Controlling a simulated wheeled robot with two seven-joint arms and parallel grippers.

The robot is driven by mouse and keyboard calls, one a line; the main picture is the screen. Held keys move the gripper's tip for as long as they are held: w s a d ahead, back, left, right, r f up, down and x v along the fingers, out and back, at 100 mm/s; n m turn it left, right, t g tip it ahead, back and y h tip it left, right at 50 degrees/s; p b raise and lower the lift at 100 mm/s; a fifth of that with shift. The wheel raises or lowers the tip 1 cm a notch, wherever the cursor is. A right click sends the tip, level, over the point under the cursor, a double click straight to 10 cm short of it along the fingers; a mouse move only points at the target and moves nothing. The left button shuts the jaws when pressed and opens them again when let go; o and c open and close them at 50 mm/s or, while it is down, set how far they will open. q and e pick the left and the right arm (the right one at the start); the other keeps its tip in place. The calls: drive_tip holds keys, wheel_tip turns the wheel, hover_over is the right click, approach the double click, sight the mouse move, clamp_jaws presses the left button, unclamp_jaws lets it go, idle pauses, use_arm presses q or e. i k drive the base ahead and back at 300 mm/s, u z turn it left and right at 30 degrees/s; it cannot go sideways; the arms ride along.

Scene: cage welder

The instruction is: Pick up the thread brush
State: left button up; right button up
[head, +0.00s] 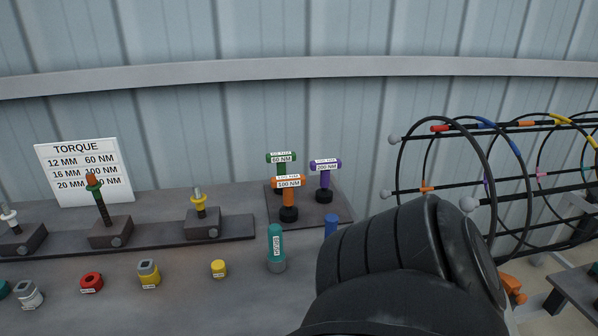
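The thread brush (276,242) is a teal cylinder with a white label that appears to read BRUSH and a grey lower end. It stands upright on the grey bench, right of the middle of its front part. A large dark link of my arm fills the lower right of the head view, just to the right of the brush and apart from it in the picture. Neither of my grippers shows in the head view.
A torque chart (84,170) stands behind bolts in grey blocks (110,232). Torque tools, including an orange one (288,190), stand on a dark plate. A yellow piece (218,268) is left of the brush. A blue cylinder (330,224) is partly hidden. A wire cage (490,190) is right.

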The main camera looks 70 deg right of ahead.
sight(277, 257)
drive_tip(key=z, duration=2.05)
